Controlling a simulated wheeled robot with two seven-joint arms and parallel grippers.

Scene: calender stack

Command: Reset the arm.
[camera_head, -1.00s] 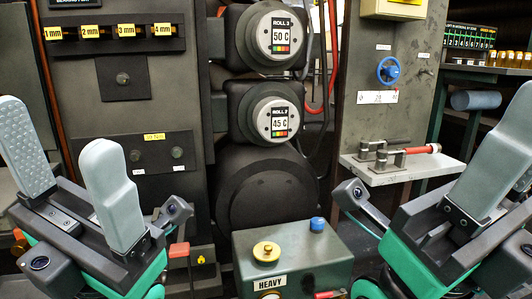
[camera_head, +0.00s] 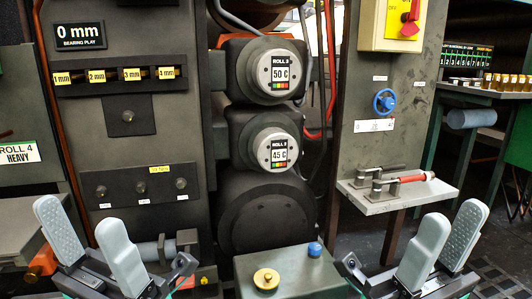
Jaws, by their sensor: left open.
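My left gripper (camera_head: 90,244) is at the lower left, with its two grey fingers apart and nothing between them. My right gripper (camera_head: 444,244) is at the lower right, its two grey fingers also apart with nothing between them. Both are in front of the machine and appear clear of it. Between them is a dark green box (camera_head: 290,272) with a brass knob (camera_head: 266,279) and a blue button (camera_head: 314,249) on top. The lower parts of both grippers are cut off by the picture's bottom edge.
A shelf (camera_head: 396,198) with a red-handled lever (camera_head: 410,179) is at the right. A blue handwheel (camera_head: 384,100) is above it. A yellow box with a red switch (camera_head: 409,20) is at top right.

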